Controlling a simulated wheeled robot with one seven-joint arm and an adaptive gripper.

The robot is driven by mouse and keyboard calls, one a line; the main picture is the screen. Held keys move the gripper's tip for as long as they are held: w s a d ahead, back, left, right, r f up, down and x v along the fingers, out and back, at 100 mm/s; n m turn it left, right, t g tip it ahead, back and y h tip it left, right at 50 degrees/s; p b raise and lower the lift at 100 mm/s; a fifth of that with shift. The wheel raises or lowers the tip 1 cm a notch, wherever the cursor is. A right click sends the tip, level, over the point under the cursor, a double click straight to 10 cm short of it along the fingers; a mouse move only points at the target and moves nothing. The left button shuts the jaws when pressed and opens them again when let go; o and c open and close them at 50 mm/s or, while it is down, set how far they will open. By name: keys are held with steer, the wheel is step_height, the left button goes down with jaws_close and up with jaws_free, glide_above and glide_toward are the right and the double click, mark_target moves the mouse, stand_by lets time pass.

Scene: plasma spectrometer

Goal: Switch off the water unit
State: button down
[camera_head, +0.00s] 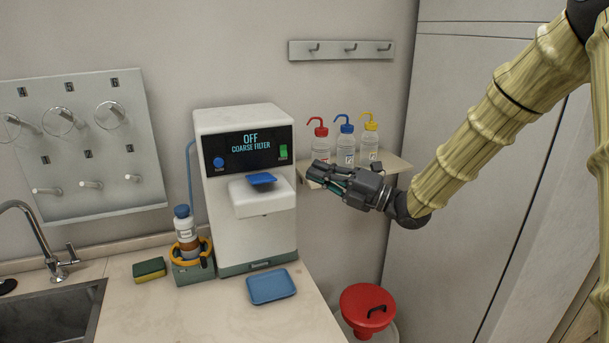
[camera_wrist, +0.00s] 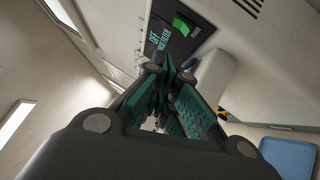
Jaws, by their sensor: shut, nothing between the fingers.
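The water unit (camera_head: 245,229) is a white box on the counter. Its black panel (camera_head: 232,164) reads "OFF" and "COARSE FILTER". The panel has a blue round knob (camera_head: 218,163) on the left and a green switch (camera_head: 283,152) on the right. The green switch also shows in the wrist view (camera_wrist: 182,25). A blue lever (camera_head: 262,179) sits over the spout block. My gripper (camera_head: 311,172) is shut and empty. In the head view it appears to the right of the unit, below the green switch. In the wrist view its fingertips (camera_wrist: 170,68) appear just below the switch, apart from it.
A blue tray (camera_head: 271,286) lies before the unit. A brown-and-white bottle (camera_head: 186,232) stands in a holder at its left, beside a sponge (camera_head: 149,269) and sink (camera_head: 50,315). Wash bottles (camera_head: 345,146) stand on a shelf behind my gripper. A red-lidded bin (camera_head: 366,305) is below.

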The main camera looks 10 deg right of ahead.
steer(key=shift+r+b+v, duration=0.15)
steer(key=shift+b+v, duration=0.05)
steer(key=shift+v, duration=0.65)
steer(key=shift+r+b+v, duration=0.15)
steer(key=shift+b+v, duration=0.05)
steer(key=shift+v, duration=0.7)
steer(key=shift+s, duration=0.2)
